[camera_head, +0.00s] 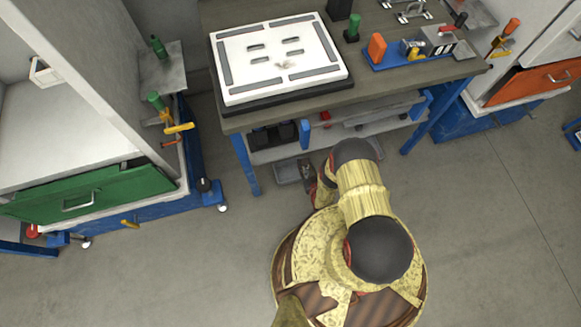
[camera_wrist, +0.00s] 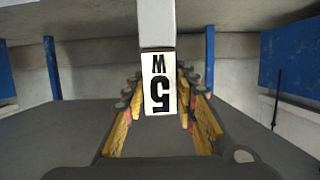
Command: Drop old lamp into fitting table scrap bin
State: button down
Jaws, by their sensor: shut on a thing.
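In the head view my arm hides most of the gripper and the lamp, low in front of the fitting table (camera_head: 440,83). A small grey open tray or bin (camera_head: 285,173) sits at floor level by the table's front, partly hidden; I cannot tell whether it is the scrap bin.
A white plate with slots (camera_head: 279,48) lies on the table, beside an orange and blue tool rack (camera_head: 408,52). A cabinet with a green drawer (camera_head: 90,193) stands left, one with an orange drawer (camera_head: 535,80) right. Blue table legs (camera_head: 244,164) stand close by.

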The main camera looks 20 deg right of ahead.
jog(key=w+a+f+b, duration=0.5)
jog(key=a+f+b, duration=0.1)
jog(key=f, duration=0.4)
jog(key=shift+f, duration=0.25)
jog(key=c, duration=1.5)
grip_release()
jog(key=shift+r, duration=0.1)
jog(key=shift+o, duration=0.4)
